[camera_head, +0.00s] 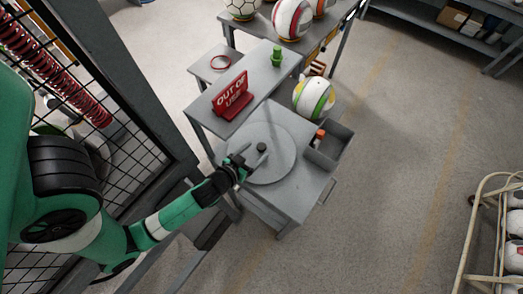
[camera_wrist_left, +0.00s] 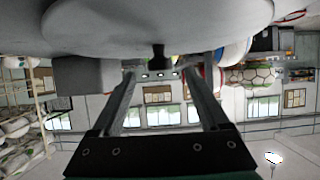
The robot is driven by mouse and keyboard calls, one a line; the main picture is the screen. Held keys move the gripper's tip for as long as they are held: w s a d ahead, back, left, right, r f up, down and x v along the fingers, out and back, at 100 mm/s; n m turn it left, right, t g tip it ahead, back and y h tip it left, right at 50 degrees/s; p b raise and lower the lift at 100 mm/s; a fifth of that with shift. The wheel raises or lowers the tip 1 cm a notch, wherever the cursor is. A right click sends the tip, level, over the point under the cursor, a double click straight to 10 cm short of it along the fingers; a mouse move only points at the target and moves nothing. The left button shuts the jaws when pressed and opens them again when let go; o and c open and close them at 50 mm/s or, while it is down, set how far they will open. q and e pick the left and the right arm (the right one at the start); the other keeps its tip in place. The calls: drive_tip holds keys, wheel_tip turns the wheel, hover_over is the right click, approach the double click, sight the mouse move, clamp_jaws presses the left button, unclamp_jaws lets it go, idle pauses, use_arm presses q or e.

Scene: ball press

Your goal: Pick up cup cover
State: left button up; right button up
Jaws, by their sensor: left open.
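The cup cover is a wide grey round disc (camera_head: 278,167) with a small black knob (camera_head: 261,147) at its middle, lying on the lower grey table. My left gripper (camera_head: 253,154) is low over the disc, its two fingers apart and pointing toward the knob. In the left wrist view the disc (camera_wrist_left: 150,22) fills the top, seen upside down. The knob (camera_wrist_left: 158,58) shows between the tips of the open fingers (camera_wrist_left: 160,74), with a gap on each side. Nothing is held. What lies under the disc is hidden. My right gripper is not in view.
A red sign (camera_head: 231,96) and a green object (camera_head: 277,57) stand on the higher table behind. An open grey bin (camera_head: 328,151) adjoins the disc on the right. A striped ball (camera_head: 313,98) sits behind the bin.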

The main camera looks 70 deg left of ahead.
sight(260, 148)
use_arm(q)
drive_tip(key=x, duration=0.5)
drive_tip(key=shift+f, duration=0.1)
clamp_jaws()
idle(1.2)
